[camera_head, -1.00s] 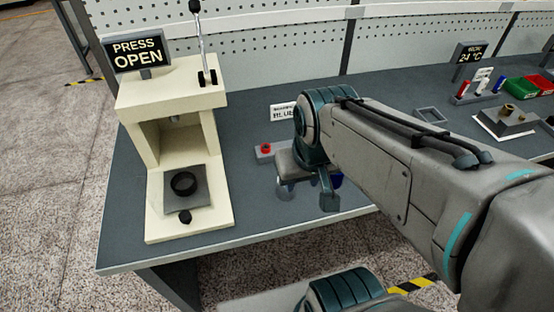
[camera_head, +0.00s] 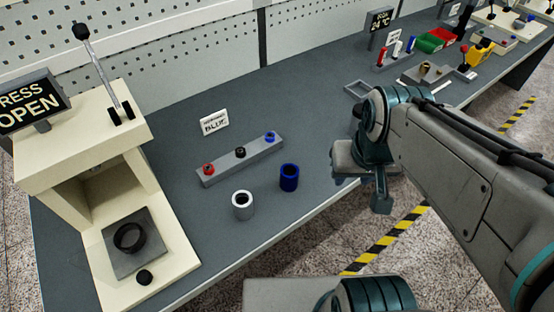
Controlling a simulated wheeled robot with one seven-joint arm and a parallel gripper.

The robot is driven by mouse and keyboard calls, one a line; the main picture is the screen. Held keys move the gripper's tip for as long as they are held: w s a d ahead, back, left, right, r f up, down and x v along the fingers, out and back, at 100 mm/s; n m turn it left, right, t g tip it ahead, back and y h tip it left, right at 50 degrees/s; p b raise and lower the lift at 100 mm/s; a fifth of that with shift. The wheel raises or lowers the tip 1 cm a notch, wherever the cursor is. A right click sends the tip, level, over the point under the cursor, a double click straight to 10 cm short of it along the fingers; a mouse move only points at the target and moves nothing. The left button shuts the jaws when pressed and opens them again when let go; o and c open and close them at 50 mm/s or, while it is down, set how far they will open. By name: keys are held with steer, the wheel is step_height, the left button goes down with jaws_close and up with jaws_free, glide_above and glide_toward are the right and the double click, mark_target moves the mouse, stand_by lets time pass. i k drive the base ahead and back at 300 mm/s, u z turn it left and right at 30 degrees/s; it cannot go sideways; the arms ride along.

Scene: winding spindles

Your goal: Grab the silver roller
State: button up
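The silver roller (camera_head: 243,206) is a short, pale grey hollow cylinder standing upright on the dark grey bench. A dark blue hollow roller (camera_head: 289,178) stands upright to its right, a little apart. My gripper (camera_head: 364,192) is right of both rollers, near the bench's front edge, and touches neither. My arm hides part of it, so the gap between its fingers is not clear.
A grey bar with red, black and blue pegs (camera_head: 224,174) lies behind the rollers, with a "BLUE" card (camera_head: 214,122) behind it. A cream press (camera_head: 72,148) with a lever stands left. An empty grey frame (camera_head: 358,89) lies behind my arm.

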mark_target(242, 203)
steer(key=z, duration=0.95)
steer(key=k, duration=0.55)
steer(key=u, duration=0.95)
